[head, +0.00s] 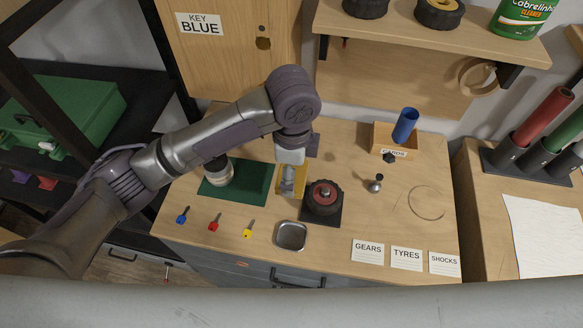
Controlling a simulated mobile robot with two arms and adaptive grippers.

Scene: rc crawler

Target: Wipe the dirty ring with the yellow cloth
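The dirty ring (427,202) is a thin dark circle on the right part of the wooden bench top. A yellow patch that looks like the yellow cloth (300,184) lies between the green mat and the black tyre, mostly hidden under my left gripper. My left gripper (288,188) points down over the yellow cloth, well left of the ring. The wrist hides its fingers, so I cannot tell whether they are open, shut or touching the cloth. My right gripper is not in view.
A tyre (323,201) on a dark base stands right of my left gripper. A small knobbed metal part (376,183) stands between tyre and ring. A wooden box (394,138) holding a blue cylinder (405,125) is behind. Coloured keys (214,222), a metal tray (291,235) and labels (406,258) lie in front.

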